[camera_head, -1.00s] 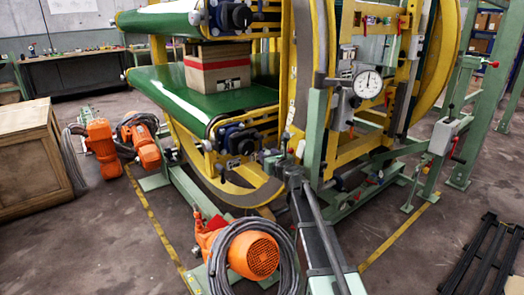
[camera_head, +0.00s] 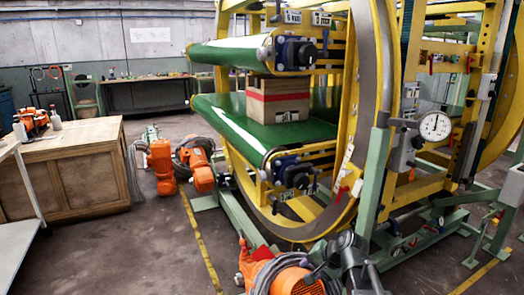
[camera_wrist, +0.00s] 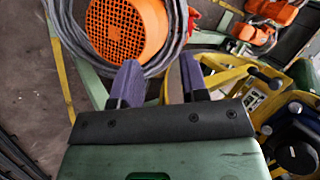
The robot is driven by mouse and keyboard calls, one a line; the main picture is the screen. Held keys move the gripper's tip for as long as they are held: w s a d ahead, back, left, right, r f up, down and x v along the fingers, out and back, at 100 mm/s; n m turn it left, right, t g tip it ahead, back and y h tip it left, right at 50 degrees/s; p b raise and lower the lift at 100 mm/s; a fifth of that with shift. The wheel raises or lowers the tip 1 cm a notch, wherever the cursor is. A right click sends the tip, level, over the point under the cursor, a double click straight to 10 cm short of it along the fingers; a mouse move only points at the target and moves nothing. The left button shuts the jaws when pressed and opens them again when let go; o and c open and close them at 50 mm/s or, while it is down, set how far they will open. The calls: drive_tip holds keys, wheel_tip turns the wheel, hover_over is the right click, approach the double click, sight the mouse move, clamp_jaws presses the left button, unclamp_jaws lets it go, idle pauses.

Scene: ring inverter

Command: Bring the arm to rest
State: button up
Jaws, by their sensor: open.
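My gripper (camera_wrist: 160,80) shows in the wrist view with its two purple fingers apart and nothing between them. Its green body fills the lower middle of that view. Beyond the left finger is an orange motor (camera_wrist: 127,28) with a round grille and a grey cable (camera_wrist: 75,40) coiled around it. I cannot make out the gripper's fingers in the head view. The yellow ring machine (camera_head: 372,100) stands at the right there, with a cardboard box (camera_head: 278,100) between its green belts. The box has a red stripe and rests on the lower belt.
A wooden crate (camera_head: 75,170) stands at the left, with a pale table (camera_head: 15,245) in front. Orange motors (camera_head: 160,160) lie near the machine, another (camera_head: 290,278) at the bottom. Bare floor (camera_head: 130,250) lies between crate and machine. A dial gauge (camera_head: 435,126) is on the machine's right.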

drive_tip(key=s+d+f+n+g+h, duration=0.25)
drive_tip(key=s+n+g+h, duration=0.35)
drive_tip(key=s, duration=1)
wheel_tip(320, 180, up, 21)
drive_tip(key=a+n+t+p, duration=0.1)
drive_tip(key=p, duration=2.1)
drive_tip(key=shift+w+a+y, duration=0.2)
drive_tip(key=shift+w+y, duration=0.1)
drive_tip(key=shift+w, duration=0.15)
